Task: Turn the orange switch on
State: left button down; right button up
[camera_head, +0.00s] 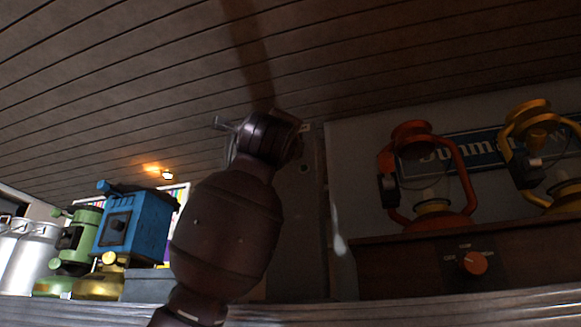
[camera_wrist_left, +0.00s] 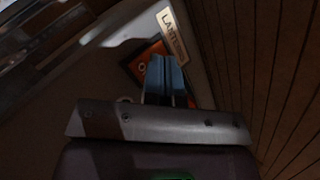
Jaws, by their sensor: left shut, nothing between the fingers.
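The orange switch (camera_head: 474,262) is a round knob on the front of a dark wooden box (camera_head: 400,265) at the right of the head view. Small pale marks surround it; I cannot read its setting. My left arm rises through the middle of the head view, well left of the knob, and its fingers are mostly hidden behind the wrist. In the left wrist view my left gripper (camera_wrist_left: 166,62) has blue fingers together, with nothing between them. The knob is not recognisable there. My right gripper is not in view.
A red lantern (camera_head: 436,218) and a yellow lantern (camera_head: 563,191) stand above the box. In the wrist view, an orange panel (camera_wrist_left: 140,68) and a lettered sign (camera_wrist_left: 172,35) lie beyond the fingers.

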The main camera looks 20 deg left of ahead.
pick_arm(q)
jog(key=shift+w, duration=0.15)
jog(key=shift+w, duration=0.3)
jog(key=shift+w+f, duration=0.1)
jog(key=shift+w, duration=0.25)
dwell(1.0)
jog(key=shift+s, duration=0.15)
jog(key=shift+s, duration=0.7)
jog(key=shift+s+r+b, duration=0.25)
jog(key=shift+s+b, duration=0.2)
jog(key=shift+s, duration=0.8)
jog(key=shift+s+r+b, duration=0.2)
jog(key=shift+s+b, duration=0.25)
jog(key=shift+s, duration=0.75)
